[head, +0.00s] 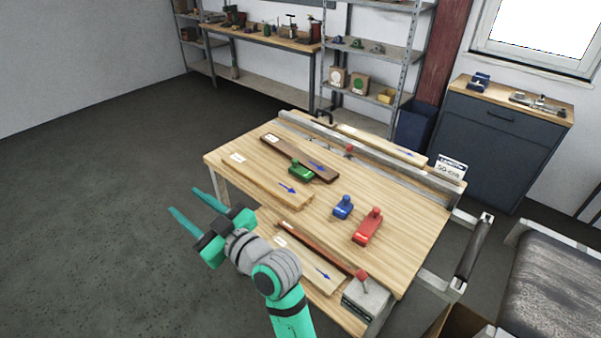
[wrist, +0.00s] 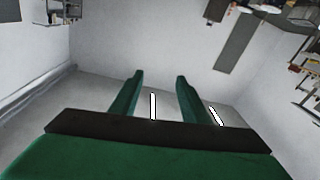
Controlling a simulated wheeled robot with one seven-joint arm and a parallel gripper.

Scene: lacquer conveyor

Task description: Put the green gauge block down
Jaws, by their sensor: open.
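The green gauge block (head: 301,172) sits on the wooden table (head: 400,225), on or against the dark brown board (head: 275,146) near the tip of a lighter board (head: 262,180). My gripper (head: 187,207) is to the left of the table's front part, over the floor side, well apart from the green block. Its two fingers are spread with nothing between them. In the wrist view my gripper (wrist: 158,78) is also open and empty, facing the walls. The green block does not show in the wrist view.
A blue block (head: 343,207) and a larger red block (head: 368,226) stand right of the green one. More boards and a grey block with a red knob (head: 365,294) lie at the table's front. A metal rail (head: 370,152) runs along the back.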

